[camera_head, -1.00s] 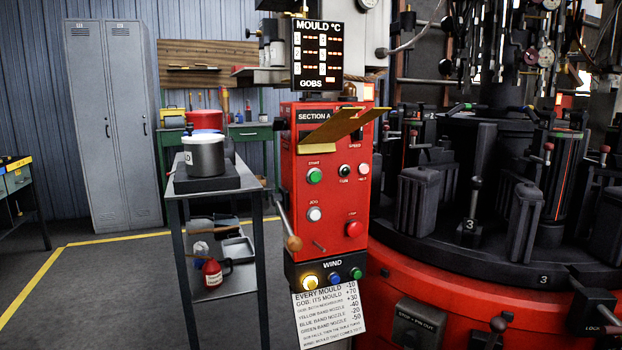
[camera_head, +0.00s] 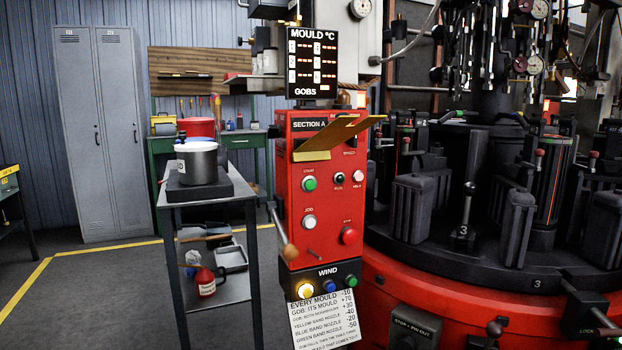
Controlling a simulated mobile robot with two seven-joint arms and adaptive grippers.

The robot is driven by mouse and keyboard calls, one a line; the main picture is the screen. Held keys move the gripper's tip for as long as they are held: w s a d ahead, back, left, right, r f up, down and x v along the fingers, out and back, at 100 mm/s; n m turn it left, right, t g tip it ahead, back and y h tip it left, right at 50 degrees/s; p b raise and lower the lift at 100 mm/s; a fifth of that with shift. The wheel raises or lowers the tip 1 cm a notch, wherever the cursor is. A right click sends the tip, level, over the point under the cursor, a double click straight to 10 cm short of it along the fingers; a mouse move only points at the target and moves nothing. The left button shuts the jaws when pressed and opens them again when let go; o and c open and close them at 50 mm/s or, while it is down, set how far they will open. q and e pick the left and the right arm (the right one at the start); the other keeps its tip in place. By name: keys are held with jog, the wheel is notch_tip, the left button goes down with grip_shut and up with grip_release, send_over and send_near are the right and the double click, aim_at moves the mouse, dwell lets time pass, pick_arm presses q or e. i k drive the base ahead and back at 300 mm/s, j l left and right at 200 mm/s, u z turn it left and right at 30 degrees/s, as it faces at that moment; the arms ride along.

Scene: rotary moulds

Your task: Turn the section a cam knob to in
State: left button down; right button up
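The red section A control panel (camera_head: 290,200) stands in the middle of the head view. Its label (camera_head: 309,124) reads "SECTION A". A small black knob (camera_head: 339,179) sits between a green button (camera_head: 310,184) and a small pale-red button (camera_head: 358,176); its lettering is too small to read, so I cannot tell if it is the cam knob or how it is set. A brass-coloured flap (camera_head: 340,134) juts out across the panel's upper part and hides what is behind it. Neither of my grippers is in view.
A grey cart (camera_head: 205,190) with a pot (camera_head: 197,162) stands left of the panel. The large rotary machine with its red base (camera_head: 440,300) fills the right. A wooden-knobbed lever (camera_head: 289,251) sticks out at the panel's left. Open floor lies at the left.

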aim_at(274, 131)
jog(key=j+z, duration=0.85)
jog(key=i+j, duration=0.05)
jog(key=j, duration=0.05)
